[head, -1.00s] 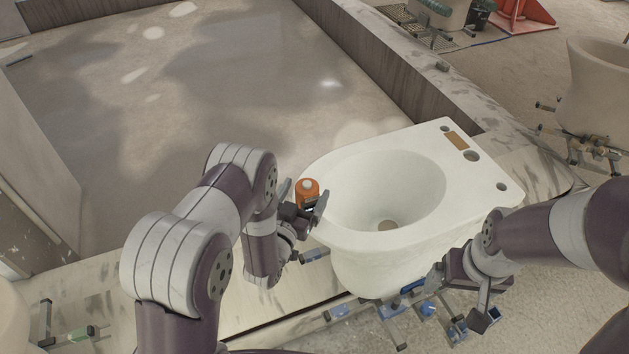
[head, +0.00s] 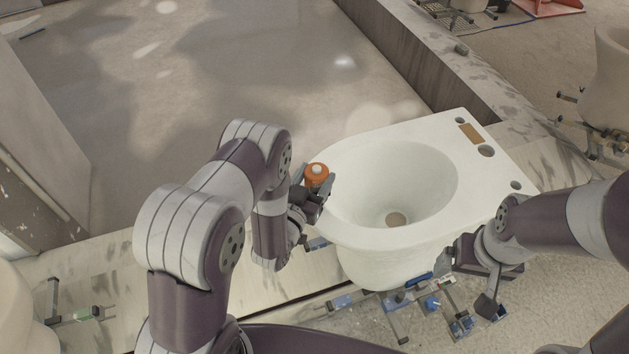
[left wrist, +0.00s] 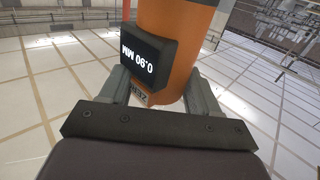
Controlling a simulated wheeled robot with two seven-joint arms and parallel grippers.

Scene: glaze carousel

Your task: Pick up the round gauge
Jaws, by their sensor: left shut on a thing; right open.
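The round gauge is an orange cylinder with a pale top (head: 317,172), held beside the left rim of the white toilet bowl. In the left wrist view the gauge (left wrist: 178,50) fills the top middle, with a dark display reading 0.90 MM. My left gripper (head: 318,186) is shut on the gauge, a finger on each side of it. Whether the gauge touches the bowl rim is not clear. My right gripper (head: 476,285) is open and empty, low at the right side of the bowl.
The white toilet bowl (head: 350,160) stands on a stand with blue-padded clamps (head: 425,300). A long grey wall edge (head: 420,60) runs behind it. Another pale ceramic piece (head: 612,75) stands at the far right. The grey floor area at upper left is open.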

